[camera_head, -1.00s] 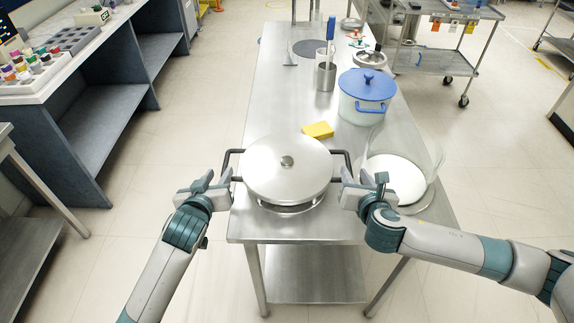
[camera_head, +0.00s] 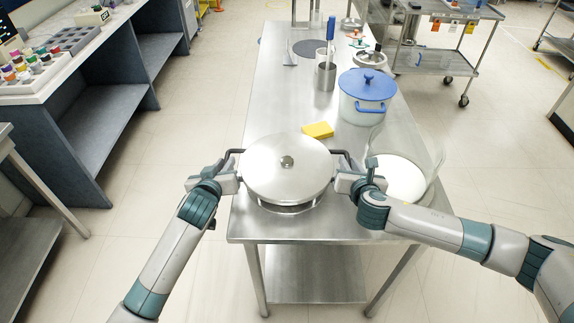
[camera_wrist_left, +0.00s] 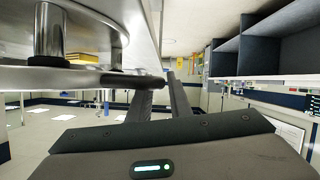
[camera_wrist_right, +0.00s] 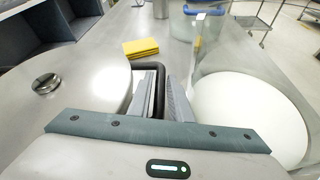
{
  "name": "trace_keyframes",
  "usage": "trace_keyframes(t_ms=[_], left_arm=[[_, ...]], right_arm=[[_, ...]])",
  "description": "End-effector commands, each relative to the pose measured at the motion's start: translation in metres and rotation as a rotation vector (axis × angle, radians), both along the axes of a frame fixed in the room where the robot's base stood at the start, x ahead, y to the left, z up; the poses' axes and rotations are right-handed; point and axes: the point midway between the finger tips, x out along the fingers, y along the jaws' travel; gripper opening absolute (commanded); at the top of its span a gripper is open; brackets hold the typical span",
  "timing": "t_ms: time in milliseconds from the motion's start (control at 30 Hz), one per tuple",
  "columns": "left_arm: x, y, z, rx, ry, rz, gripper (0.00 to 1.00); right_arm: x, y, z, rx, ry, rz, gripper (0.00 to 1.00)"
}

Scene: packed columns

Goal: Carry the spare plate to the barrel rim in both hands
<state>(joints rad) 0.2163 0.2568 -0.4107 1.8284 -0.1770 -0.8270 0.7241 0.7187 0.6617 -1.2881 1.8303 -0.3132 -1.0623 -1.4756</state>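The spare plate appears to be the round steel disc (camera_head: 287,168) with a centre knob and two dark bar handles. It rests on a ring-like support on the steel table. My left gripper (camera_head: 236,172) is at its left handle; in the left wrist view the fingers (camera_wrist_left: 160,92) stand apart around the handle's end. My right gripper (camera_head: 342,175) is at the right handle; in the right wrist view the dark handle (camera_wrist_right: 152,68) lies between its parted fingers (camera_wrist_right: 162,85). The barrel seems to be the clear cylinder (camera_head: 436,160) with a white inside, right of the plate.
Bare table (camera_head: 270,110) lies behind the plate at the left.

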Motion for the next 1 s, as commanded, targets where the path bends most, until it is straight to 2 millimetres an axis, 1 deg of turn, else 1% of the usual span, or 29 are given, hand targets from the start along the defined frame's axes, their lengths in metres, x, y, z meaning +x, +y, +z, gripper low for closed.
trace_keyframes(t_ms=[33, 67, 1000], left_arm=[[-0.0001, -0.0001, 0.0, 0.0, 0.0, 0.0, 0.05], [-0.0001, -0.0001, 0.0, 0.0, 0.0, 0.0, 0.0], [-0.0003, 0.0004, -0.0002, 0.0, 0.001, 0.001, 0.0]], right_arm=[[-0.0001, 0.0, -0.0001, 0.0, 0.0, 0.0, 0.05], [-0.0001, 0.0, -0.0001, 0.0, 0.0, 0.0, 0.0], [-0.0005, -0.0002, -0.0004, 0.0, 0.001, 0.0, 0.0]])
